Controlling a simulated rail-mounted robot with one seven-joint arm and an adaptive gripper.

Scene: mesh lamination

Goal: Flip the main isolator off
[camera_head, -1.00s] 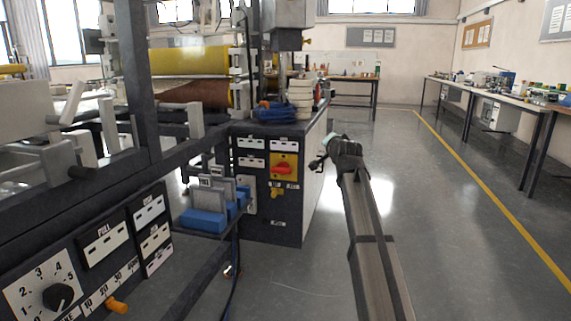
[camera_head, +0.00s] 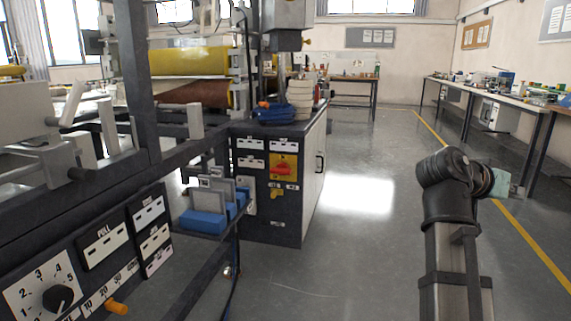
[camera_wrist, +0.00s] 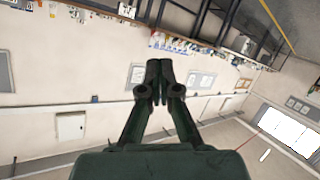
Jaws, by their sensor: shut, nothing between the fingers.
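The main isolator (camera_head: 283,168) looks like a red rotary handle on a yellow plate, on the dark front of a cabinet in the middle of the head view. The red handle lies roughly level. My gripper (camera_wrist: 158,68) shows in the wrist view with its two fingers together and nothing between them. In the head view my arm is at the right, well apart from the isolator, and the fingers cannot be made out there. The wrist view faces walls and benches, and the isolator is not in it.
A laminating machine with yellow and brown rollers (camera_head: 190,62) fills the left. Blue blocks (camera_head: 203,221) sit on its near rail. A control panel with a black dial (camera_head: 57,298) is at lower left. Open floor (camera_head: 350,240) lies between the cabinet and my arm. Benches (camera_head: 500,95) line the right wall.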

